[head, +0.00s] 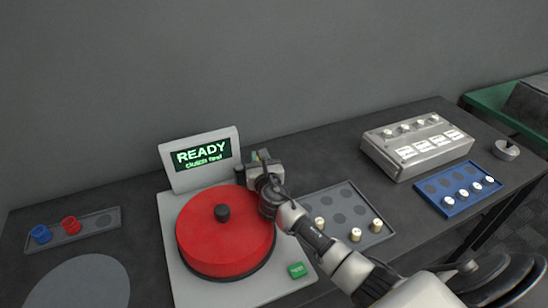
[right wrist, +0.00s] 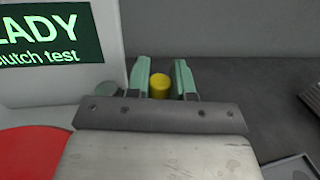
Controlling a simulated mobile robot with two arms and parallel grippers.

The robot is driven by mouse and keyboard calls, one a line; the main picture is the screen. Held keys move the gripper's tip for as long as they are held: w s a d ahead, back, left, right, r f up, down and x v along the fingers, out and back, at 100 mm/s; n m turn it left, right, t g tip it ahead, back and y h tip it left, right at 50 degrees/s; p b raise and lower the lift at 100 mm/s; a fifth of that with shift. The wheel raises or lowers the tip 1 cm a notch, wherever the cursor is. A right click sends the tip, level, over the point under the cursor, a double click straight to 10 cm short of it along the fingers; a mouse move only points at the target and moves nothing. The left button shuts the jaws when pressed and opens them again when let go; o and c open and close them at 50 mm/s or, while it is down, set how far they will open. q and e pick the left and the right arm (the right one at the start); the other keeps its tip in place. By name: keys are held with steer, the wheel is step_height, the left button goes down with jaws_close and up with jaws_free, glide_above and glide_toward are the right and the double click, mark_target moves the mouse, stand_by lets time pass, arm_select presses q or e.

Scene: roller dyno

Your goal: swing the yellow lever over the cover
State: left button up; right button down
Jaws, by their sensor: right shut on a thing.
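The red round cover (head: 205,240), with a black knob (head: 222,212) on top, lies on the pale machine. Its edge also shows at lower left in the right wrist view (right wrist: 30,153). My right gripper (head: 262,157) is at the machine's back right corner, beside the screen. In the right wrist view its green fingers (right wrist: 160,82) are shut on the yellow lever (right wrist: 159,86), whose rounded yellow top shows between them. The lever's lower part is hidden by the gripper. In the head view the gripper hides the lever. My left gripper is not in view.
The screen (head: 203,155) reads "READY clutch test". A green button (head: 297,270) is at the machine's front right. A grey tray (head: 345,200) with white-topped pegs, a blue tray (head: 435,203) and a metal box (head: 420,150) stand right. A tray (head: 98,222) with blue and red parts is left.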

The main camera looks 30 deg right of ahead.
steer(key=c, duration=1)
jaws_free()
step_height(320, 180, up, 4)
steer(key=shift+r+p, duration=0.25)
steer(key=shift+p, duration=0.35)
steer(key=s+d+r, duration=0.2)
steer(key=s, duration=0.1)
steer(key=s+d+r, duration=0.2)
steer(key=s, duration=0.1)
steer(key=s+d+r, duration=0.2)
steer(key=s, duration=0.1)
steer(key=shift+s+d+r, duration=0.2)
steer(key=shift+s+d, duration=0.1)
steer(key=shift+d, duration=0.05)
